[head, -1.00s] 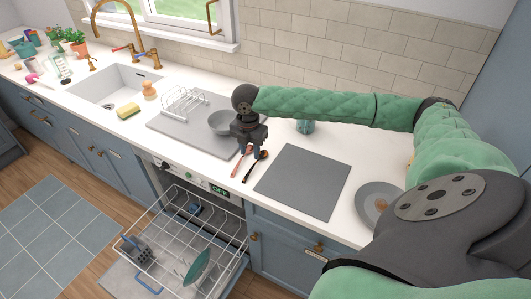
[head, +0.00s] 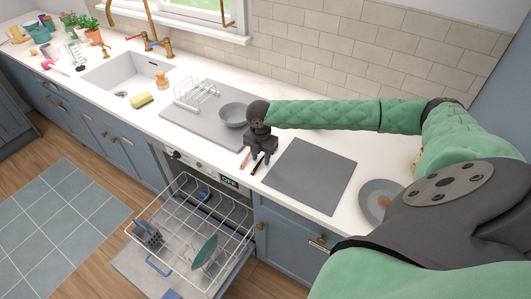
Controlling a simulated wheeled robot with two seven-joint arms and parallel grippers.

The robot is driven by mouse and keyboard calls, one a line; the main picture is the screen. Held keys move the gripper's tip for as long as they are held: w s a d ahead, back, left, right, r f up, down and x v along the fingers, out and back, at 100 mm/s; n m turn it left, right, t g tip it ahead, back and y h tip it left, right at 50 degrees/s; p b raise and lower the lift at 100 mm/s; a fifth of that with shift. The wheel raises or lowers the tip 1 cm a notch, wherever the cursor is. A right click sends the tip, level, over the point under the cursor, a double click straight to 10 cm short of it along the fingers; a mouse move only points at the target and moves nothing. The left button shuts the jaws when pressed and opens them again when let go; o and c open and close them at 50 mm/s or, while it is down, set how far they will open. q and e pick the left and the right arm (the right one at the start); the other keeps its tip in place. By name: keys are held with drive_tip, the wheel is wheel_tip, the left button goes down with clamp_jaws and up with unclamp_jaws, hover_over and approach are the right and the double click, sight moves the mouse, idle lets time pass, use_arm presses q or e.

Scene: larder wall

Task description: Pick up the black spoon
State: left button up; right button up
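The black spoon (head: 258,164) lies on the white counter near its front edge, left of the dark grey square board. Only its dark handle shows below my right gripper; the rest is hidden behind the gripper. My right gripper (head: 261,155) points down right over the spoon, with its fingers close to it. I cannot tell whether the fingers are apart or closed on it. A thin reddish utensil (head: 246,158) lies just left of the spoon. My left gripper is out of view.
The grey board (head: 310,176) is to the right, with a grey plate (head: 379,203) beyond it. A grey bowl (head: 233,114) and a wire rack (head: 197,94) stand on a grey mat behind. An open dishwasher rack (head: 190,226) juts out below the counter.

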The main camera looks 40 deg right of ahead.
drive_tip(key=shift+d+f, duration=0.1)
drive_tip(key=shift+f, duration=0.15)
clamp_jaws()
drive_tip(key=shift+r, duration=0.1)
